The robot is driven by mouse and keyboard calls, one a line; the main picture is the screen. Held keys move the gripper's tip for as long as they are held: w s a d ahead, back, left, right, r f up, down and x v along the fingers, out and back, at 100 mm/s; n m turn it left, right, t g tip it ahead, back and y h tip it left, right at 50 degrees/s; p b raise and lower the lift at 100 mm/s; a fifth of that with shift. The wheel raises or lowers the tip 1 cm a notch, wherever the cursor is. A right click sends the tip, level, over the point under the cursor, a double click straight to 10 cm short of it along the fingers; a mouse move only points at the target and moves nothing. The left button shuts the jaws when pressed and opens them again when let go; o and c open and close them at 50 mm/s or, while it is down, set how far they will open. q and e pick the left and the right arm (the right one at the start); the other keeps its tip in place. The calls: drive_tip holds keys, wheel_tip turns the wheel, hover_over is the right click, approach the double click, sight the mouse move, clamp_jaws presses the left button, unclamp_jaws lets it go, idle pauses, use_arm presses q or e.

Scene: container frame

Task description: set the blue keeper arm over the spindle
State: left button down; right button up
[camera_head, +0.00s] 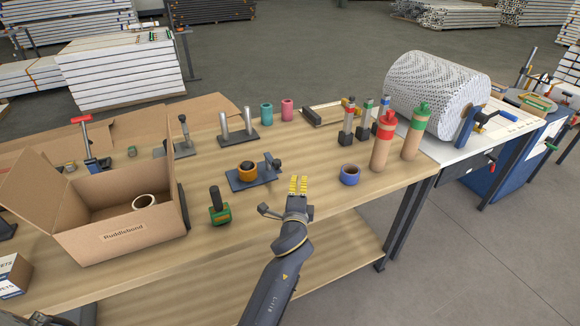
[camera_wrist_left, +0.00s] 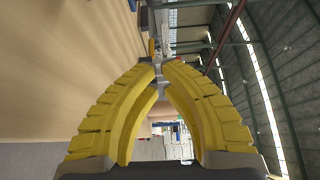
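A large patterned roll (camera_head: 437,92) lies on its side on the white bench at the right. At its near end stand a blue bracket (camera_head: 465,129) and a dark rod with a blue piece (camera_head: 484,115), which may be the keeper arm and spindle; I cannot tell how they sit together. A small slate-blue stand (camera_head: 240,183) on the wooden table holds an orange ring (camera_head: 247,171) and has a bracket at its right.
A blue tape roll (camera_head: 349,174) and two brown bottles with red and green tops (camera_head: 382,145) stand right of my left gripper. A green-and-black tool (camera_head: 219,209) and an open cardboard box (camera_head: 115,236) are at the left.

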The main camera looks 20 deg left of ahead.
use_arm(q)
drive_tip(key=w+a, duration=0.5)
drive_tip(key=w, duration=0.3)
idle(0.6)
drive_tip(key=shift+s+a, duration=0.1)
drive_tip(key=shift+s+h, duration=0.1)
drive_tip(key=shift+h, duration=0.2)
